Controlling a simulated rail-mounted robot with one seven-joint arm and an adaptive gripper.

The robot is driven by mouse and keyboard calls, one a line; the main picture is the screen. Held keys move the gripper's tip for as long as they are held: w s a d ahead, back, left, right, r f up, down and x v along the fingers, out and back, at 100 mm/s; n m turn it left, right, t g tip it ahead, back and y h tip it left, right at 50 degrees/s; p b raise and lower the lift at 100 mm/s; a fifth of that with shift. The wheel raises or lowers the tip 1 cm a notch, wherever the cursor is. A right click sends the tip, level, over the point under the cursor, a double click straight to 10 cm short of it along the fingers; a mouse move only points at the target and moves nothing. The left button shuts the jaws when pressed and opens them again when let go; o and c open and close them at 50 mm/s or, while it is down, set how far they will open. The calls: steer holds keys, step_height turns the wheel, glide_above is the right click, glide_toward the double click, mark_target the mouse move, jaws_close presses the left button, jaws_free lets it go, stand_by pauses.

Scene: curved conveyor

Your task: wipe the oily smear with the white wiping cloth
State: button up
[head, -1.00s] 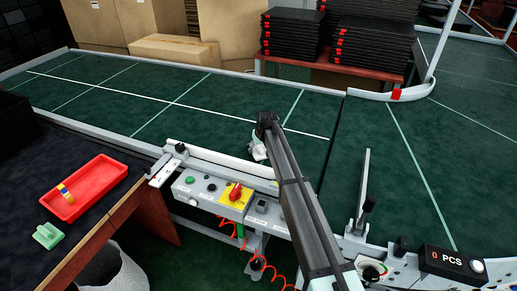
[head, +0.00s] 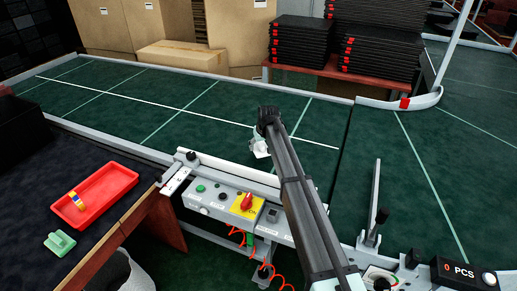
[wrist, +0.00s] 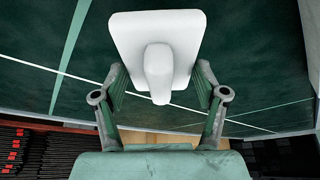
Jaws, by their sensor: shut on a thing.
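The white wiping cloth (wrist: 156,40) shows in the wrist view as a flat white pad with a raised, rounded grip. My gripper (wrist: 160,88) has its two fingers on either side of that grip and is shut on it. In the head view, my gripper (head: 258,138) is over the green conveyor belt near its front edge, mostly hidden behind my arm. A small part of the white cloth (head: 261,150) shows below it. I cannot tell whether the cloth touches the belt. I cannot make out the oily smear in either view.
A control box (head: 225,201) with a red switch stands at the belt's front rail. A red tray (head: 98,207) and a mint-green block (head: 59,243) lie on the dark table at left. Cartons (head: 182,55) and stacked black trays (head: 378,48) stand behind. The belt's left part is clear.

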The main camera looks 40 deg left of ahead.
steer(key=shift+r+p, duration=0.4)
steer(key=shift+r, duration=1)
